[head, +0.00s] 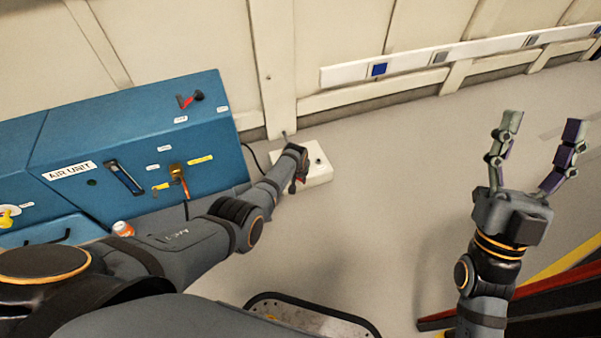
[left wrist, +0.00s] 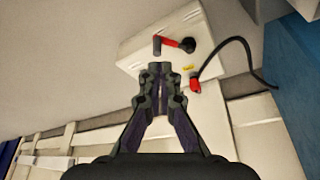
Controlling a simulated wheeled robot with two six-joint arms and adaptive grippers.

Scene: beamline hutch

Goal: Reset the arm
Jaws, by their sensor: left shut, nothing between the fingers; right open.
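My left gripper (left wrist: 160,72) is shut and empty in the left wrist view. Its fingertips are close to a white box (left wrist: 158,40), below a red lever with a black hub (left wrist: 180,44) on the box's face. I cannot tell whether they touch it. In the head view my left arm reaches over the same white box (head: 318,168) on the floor and hides part of it; the left fingers are not clearly visible there. My right gripper (head: 541,127) is open and empty, raised over bare floor at the right.
A red plug (left wrist: 195,85) with a black cable is at the white box. An orange-and-white can (head: 123,229) is near my left arm. Floor between the arms is clear.

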